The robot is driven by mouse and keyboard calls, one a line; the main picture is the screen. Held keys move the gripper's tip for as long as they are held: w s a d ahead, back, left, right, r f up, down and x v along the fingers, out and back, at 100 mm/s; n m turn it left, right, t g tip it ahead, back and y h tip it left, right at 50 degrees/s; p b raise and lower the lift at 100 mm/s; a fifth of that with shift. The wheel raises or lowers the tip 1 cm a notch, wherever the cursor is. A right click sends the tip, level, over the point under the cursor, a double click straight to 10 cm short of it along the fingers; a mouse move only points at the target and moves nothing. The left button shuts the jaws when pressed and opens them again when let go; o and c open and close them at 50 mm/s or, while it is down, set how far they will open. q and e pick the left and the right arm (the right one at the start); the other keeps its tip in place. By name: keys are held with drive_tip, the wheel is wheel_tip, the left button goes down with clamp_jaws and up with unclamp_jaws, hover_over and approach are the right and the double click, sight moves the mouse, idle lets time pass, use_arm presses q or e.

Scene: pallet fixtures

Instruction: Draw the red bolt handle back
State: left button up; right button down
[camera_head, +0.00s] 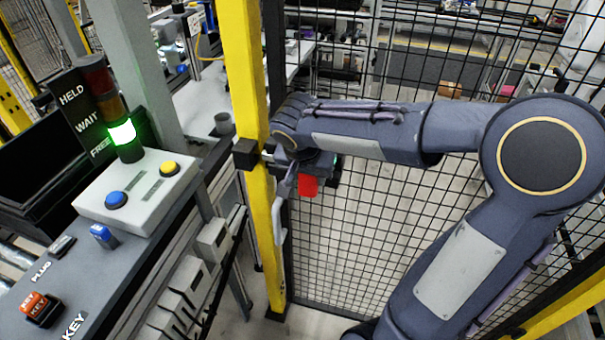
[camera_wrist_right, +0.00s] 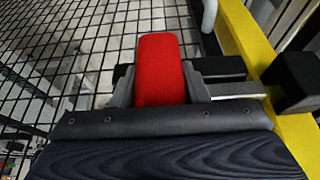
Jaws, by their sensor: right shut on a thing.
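The red bolt handle (camera_head: 307,186) hangs beside the yellow post in the head view, at the end of my right arm. It stands large in the middle of the right wrist view (camera_wrist_right: 160,70). My right gripper (camera_wrist_right: 160,88) is shut on it, with one grey finger on each side. A pale metal bolt bar (camera_wrist_right: 238,89) runs from beside the handle towards a black block (camera_wrist_right: 291,81) on the yellow post. The same block shows in the head view (camera_head: 245,154). The handle's lower end is hidden by my gripper's body. My left gripper is in neither view.
The yellow post (camera_head: 246,80) and black mesh fence (camera_head: 365,220) stand close around my right arm. At left, a bench carries a box with blue and yellow buttons (camera_head: 142,190). A signal tower (camera_head: 122,132) is lit green beside FREE.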

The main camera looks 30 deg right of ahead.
drive_tip(key=c, duration=1.3)
unclamp_jaws()
drive_tip(key=shift+d, duration=0.15)
drive_tip(key=o, duration=0.5)
drive_tip(key=shift+s+d, duration=0.1)
drive_tip(key=shift+s, duration=0.1)
drive_tip(key=shift+w, duration=0.1)
drive_tip(key=v, duration=0.8)
drive_tip(key=shift+b, duration=0.3)
drive_tip(key=shift+f, duration=0.1)
